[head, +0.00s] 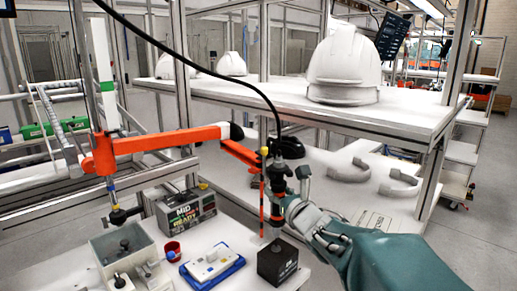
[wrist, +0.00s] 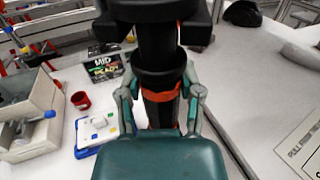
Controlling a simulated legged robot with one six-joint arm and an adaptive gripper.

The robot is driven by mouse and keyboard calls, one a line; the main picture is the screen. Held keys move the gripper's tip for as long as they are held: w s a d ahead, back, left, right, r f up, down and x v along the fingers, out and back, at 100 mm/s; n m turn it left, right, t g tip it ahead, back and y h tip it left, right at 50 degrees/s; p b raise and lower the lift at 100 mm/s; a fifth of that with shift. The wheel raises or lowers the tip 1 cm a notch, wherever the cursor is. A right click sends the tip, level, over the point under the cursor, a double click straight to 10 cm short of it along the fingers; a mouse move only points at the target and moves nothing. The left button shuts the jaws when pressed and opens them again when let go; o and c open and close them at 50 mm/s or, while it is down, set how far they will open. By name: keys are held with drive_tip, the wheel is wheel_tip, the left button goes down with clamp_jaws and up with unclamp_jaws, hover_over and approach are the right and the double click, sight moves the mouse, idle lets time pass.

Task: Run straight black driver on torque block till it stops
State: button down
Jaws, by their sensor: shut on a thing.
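The straight black driver (head: 276,190) hangs upright from a black cable at the end of an orange jointed arm. My gripper (head: 288,205) is shut around its body. In the wrist view the driver (wrist: 157,60) stands between my gripper's fingers (wrist: 160,108), with an orange-red band at finger height. The torque block (head: 278,262) is a small black block on the white bench, directly below the driver. The driver's lower end is close above the block's top; I cannot tell whether the bit touches. My gripper hides the driver's lower end and the block in the wrist view.
Left of the block are a blue-and-white tray (head: 212,264), a red cup (head: 172,250), a grey bin (head: 125,250) and a labelled box (head: 186,212). A second driver (head: 117,208) hangs above the bin. A white helmet (head: 344,65) stands on the shelf behind.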

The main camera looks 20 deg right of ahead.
sight(281, 172)
drive_tip(key=shift+f, duration=0.45)
idle(0.8)
drive_tip(key=shift+r, duration=0.1)
drive_tip(key=shift+r, duration=3.1)
